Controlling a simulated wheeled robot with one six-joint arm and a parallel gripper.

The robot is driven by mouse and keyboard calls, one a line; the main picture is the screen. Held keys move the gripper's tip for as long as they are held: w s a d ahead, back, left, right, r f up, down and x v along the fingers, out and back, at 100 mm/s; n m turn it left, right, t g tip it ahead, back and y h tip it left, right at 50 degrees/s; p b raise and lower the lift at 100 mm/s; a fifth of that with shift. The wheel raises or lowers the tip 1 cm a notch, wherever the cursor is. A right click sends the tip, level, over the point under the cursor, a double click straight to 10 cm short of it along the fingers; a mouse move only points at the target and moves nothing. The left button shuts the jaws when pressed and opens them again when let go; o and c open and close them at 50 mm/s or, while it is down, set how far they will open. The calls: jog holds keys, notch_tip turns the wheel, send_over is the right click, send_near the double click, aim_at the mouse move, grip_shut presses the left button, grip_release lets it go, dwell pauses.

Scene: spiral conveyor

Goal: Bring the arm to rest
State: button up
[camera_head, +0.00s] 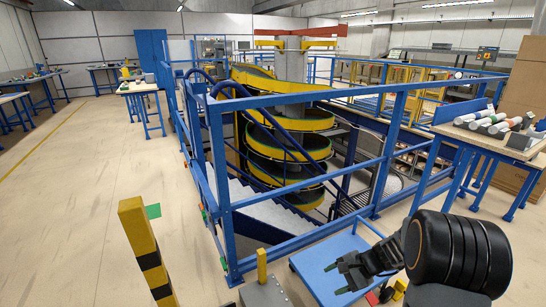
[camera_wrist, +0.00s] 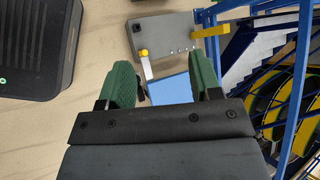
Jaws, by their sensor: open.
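My gripper (camera_head: 342,274) is at the lower right of the head view, held out to the left from my black arm. In the wrist view its two green-padded fingers (camera_wrist: 163,80) stand well apart with nothing between them. The gripper is over or near a blue flat-topped surface (camera_head: 322,256), which also shows between and beyond the fingers in the wrist view (camera_wrist: 172,90). I cannot tell the exact height above it.
A blue railing (camera_head: 300,101) surrounds the yellow spiral conveyor (camera_head: 290,145) and stairs. A grey box with a yellow lever (camera_wrist: 165,34) is near the gripper. A yellow-black post (camera_head: 144,245) stands left. A table (camera_head: 478,140) holds bottles at right.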

jog(key=s+r+n+h+p, duration=0.2)
jog(key=s+r+n+p, duration=0.1)
jog(key=r, duration=0.8)
jog(key=s+a+r+n+t+h+p, duration=0.1)
jog(key=s+r+n+h+p, duration=0.2)
jog(key=s+r+p, duration=0.3)
jog(key=s+a+r+n+h+p, duration=0.1)
jog(key=s+r+n+h+p, duration=0.2)
jog(key=r, duration=1.3)
jog(key=s+n+p, duration=0.2)
jog(key=p, duration=0.2)
jog(key=shift+s+a+t, duration=0.15)
jog(key=shift+a+t, duration=0.1)
jog(key=shift+t, duration=0.15)
jog(key=shift+s+r+n+h, duration=0.15)
jog(key=shift+n+h, duration=0.15)
jog(key=shift+c, duration=0.3)
